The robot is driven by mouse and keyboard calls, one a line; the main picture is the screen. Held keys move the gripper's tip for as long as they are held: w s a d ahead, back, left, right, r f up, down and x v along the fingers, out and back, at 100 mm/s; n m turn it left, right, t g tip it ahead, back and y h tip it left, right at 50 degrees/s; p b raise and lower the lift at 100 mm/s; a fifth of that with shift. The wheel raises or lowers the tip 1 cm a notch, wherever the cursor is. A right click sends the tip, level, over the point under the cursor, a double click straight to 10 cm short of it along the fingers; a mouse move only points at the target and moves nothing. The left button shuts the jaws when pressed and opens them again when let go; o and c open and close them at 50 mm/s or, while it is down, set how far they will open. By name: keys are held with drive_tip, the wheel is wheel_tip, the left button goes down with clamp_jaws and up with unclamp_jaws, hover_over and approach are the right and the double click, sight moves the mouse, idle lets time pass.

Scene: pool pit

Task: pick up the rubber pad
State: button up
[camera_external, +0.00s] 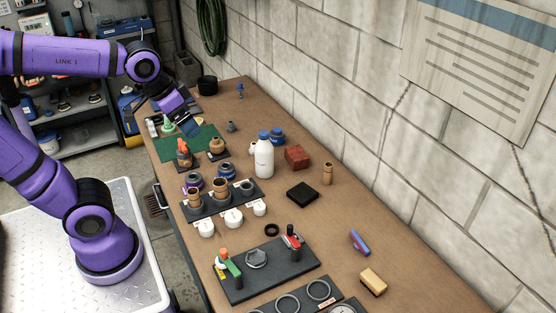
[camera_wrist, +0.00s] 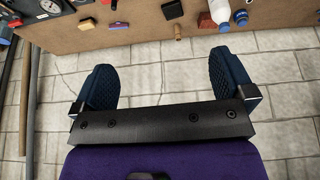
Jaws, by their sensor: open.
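The rubber pad appears to be the flat black square (camera_external: 302,192) lying on the brown workbench, right of the white bottle. A black square that looks like it also shows at the top edge of the wrist view (camera_wrist: 172,9). My gripper (camera_external: 188,126) is over the far left part of the bench, well away from the pad. In the wrist view its two blue ridged fingers (camera_wrist: 163,78) are wide apart with nothing between them.
A white bottle (camera_external: 264,158), a red block (camera_external: 297,157) and a wooden cylinder (camera_external: 327,174) stand near the pad. A dark rack with cups (camera_external: 220,202) is to its left. A brick wall (camera_external: 370,110) runs behind the bench. The bench right of the pad is mostly clear.

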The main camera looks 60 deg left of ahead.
drive_tip(key=w+f, duration=0.3)
drive_tip(key=w, duration=0.8)
drive_tip(key=n+g, duration=0.2)
drive_tip(key=g, duration=0.1)
hover_over(303, 192)
drive_tip(key=s, duration=0.2)
wheel_tip(303, 192, down, 29)
drive_tip(key=shift+w+a+f, duration=0.1)
drive_tip(key=shift+w+f, duration=0.2)
drive_tip(key=shift+f, duration=1.55)
drive_tip(key=shift+w+d+f, duration=0.1)
drive_tip(key=shift+w+f, duration=0.25)
drive_tip(key=shift+f, duration=1.55)
drive_tip(key=shift+w+a+f, duration=0.1)
drive_tip(key=shift+w+f, duration=0.2)
drive_tip(key=shift+f, duration=1.55)
drive_tip(key=shift+f, duration=0.2)
drive_tip(key=c, duration=0.7)
drive_tip(key=shift+c, duration=0.2)
